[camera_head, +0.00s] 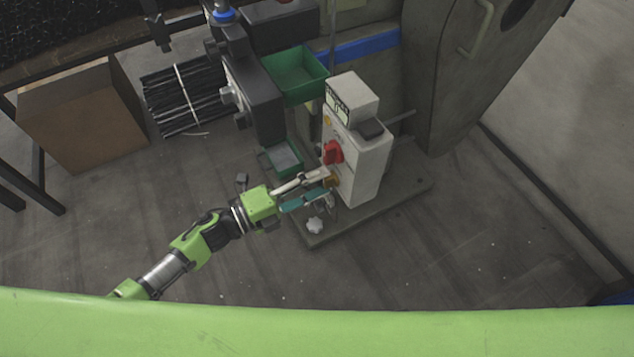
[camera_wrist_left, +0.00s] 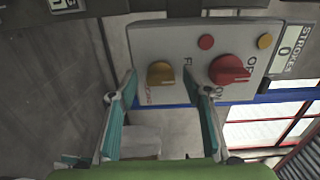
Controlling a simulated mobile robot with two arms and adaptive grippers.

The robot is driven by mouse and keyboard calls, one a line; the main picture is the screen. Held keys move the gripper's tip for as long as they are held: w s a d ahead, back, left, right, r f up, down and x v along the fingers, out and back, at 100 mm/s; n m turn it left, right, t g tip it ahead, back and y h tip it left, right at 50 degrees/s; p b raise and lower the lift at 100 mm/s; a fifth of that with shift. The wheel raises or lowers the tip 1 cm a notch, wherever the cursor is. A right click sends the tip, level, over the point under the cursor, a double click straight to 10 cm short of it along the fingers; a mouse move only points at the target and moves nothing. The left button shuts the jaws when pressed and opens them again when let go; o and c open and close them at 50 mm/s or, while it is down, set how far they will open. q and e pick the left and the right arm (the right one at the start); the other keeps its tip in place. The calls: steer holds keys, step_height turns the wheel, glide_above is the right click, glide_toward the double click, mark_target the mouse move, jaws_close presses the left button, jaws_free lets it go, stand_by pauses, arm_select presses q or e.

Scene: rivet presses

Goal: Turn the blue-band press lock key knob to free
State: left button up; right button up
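The brass-coloured lock key knob (camera_wrist_left: 160,73) sits on the pale control box (camera_wrist_left: 145,42), with small lettering beside it that I cannot fully read. In the head view the box (camera_head: 367,165) stands on the press base, and the knob (camera_head: 334,181) shows low on its left face, partly covered by a finger. My left gripper (camera_head: 328,178) reaches the box from the left. In the left wrist view the gripper (camera_wrist_left: 160,95) is open, with its two fingertips apart on either side of the knob. I see no clear contact. My right gripper is in neither view.
A red rotary switch (camera_wrist_left: 229,70) sits right beside the right fingertip in the wrist view. A green bin (camera_head: 296,75), a smaller green tray (camera_head: 283,158) and the dark press body (camera_head: 252,95) stand near. A cardboard box (camera_head: 85,120) is at left. Floor around my arm is clear.

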arm_select(q)
steer(key=v, duration=1.2)
stand_by(0.5)
